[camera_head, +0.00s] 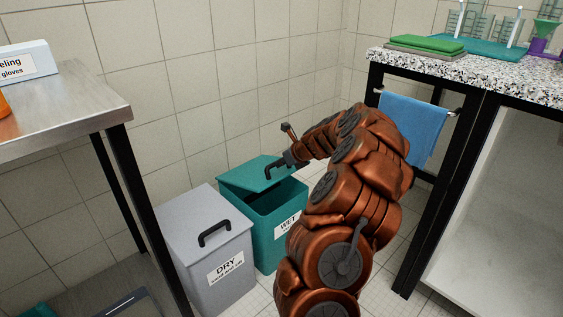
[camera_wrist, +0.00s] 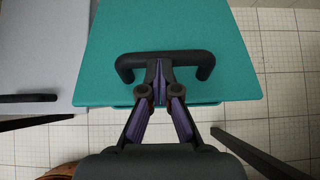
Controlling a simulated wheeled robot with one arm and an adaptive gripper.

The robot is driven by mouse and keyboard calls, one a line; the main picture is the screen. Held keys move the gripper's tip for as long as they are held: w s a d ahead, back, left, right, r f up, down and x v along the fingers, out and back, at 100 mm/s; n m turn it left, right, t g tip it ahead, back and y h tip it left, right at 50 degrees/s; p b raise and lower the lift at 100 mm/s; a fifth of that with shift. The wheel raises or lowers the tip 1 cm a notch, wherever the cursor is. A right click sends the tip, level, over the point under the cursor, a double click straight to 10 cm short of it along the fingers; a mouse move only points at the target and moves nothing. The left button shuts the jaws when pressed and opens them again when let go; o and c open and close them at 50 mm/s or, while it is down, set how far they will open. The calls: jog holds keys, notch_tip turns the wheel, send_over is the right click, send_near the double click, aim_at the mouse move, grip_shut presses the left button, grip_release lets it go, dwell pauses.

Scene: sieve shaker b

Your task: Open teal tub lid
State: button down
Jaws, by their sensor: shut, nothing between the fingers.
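The teal tub (camera_head: 263,232), labelled WET, stands on the floor by the wall. Its teal lid (camera_head: 250,173) is tilted up, with a dark gap showing between it and the tub; the lid also fills the top of the wrist view (camera_wrist: 200,30). The lid's black bar handle (camera_wrist: 126,64) faces my gripper. My gripper (camera_wrist: 160,66) is shut with nothing between its fingers. Its fingertips overlap the middle of the handle in the wrist view; I cannot tell whether they touch it or pass under it. In the head view my gripper (camera_head: 286,162) is at the lid, partly hidden by my arm.
A grey tub (camera_head: 205,240) labelled DRY stands close on the left, its lid shut. A steel table (camera_head: 75,105) is at the left. A speckled counter (camera_head: 500,75) with a blue towel (camera_head: 412,125) on its rail stands at the right.

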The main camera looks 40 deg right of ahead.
jog(key=shift+w+a+r+p, duration=0.15)
jog(key=shift+w+a+p, duration=0.15)
jog(key=shift+p, duration=0.6)
